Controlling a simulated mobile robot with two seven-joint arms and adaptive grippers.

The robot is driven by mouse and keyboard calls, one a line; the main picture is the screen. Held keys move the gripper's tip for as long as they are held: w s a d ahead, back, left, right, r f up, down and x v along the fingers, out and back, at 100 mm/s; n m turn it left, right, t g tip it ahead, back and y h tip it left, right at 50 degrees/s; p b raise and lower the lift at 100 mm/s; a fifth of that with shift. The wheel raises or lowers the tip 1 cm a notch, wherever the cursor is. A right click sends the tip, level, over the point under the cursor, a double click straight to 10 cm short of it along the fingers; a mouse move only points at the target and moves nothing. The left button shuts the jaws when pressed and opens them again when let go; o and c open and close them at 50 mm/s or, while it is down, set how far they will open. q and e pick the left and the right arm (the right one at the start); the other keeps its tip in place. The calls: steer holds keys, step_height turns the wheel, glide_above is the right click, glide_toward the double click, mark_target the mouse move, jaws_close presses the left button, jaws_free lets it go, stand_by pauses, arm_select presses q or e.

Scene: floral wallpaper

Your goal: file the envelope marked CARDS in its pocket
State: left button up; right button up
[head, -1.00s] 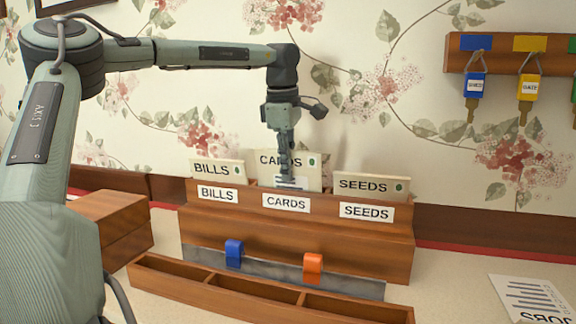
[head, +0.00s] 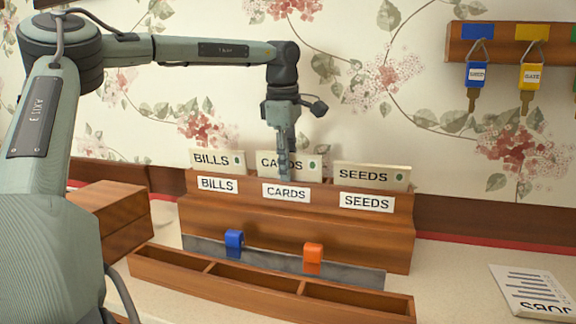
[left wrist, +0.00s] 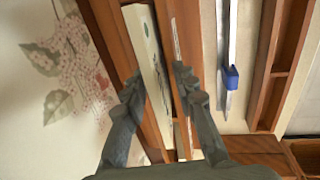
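The cream envelope marked CARDS (head: 267,163) stands in the middle pocket of the wooden rack (head: 300,228), behind the CARDS label (head: 286,193). Its top is about level with the envelopes beside it. My left gripper (head: 284,172) points down in front of the envelope and hides part of its lettering. In the left wrist view, its fingers (left wrist: 158,82) are apart, one on each side of the envelope (left wrist: 148,50) and the pocket's front board. My right gripper is not in view.
The BILLS envelope (head: 217,160) and SEEDS envelope (head: 372,176) stand in the side pockets. A low divided tray (head: 200,284) and a strip with blue and orange clips lie in front. A wooden box (head: 112,215) is at left, a JOBS sheet (head: 532,291) at right, and hanging keys above.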

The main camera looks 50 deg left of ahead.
arm_select(q)
steer(key=v, duration=1.2)
steer(key=shift+f, duration=0.1)
stand_by(0.6)
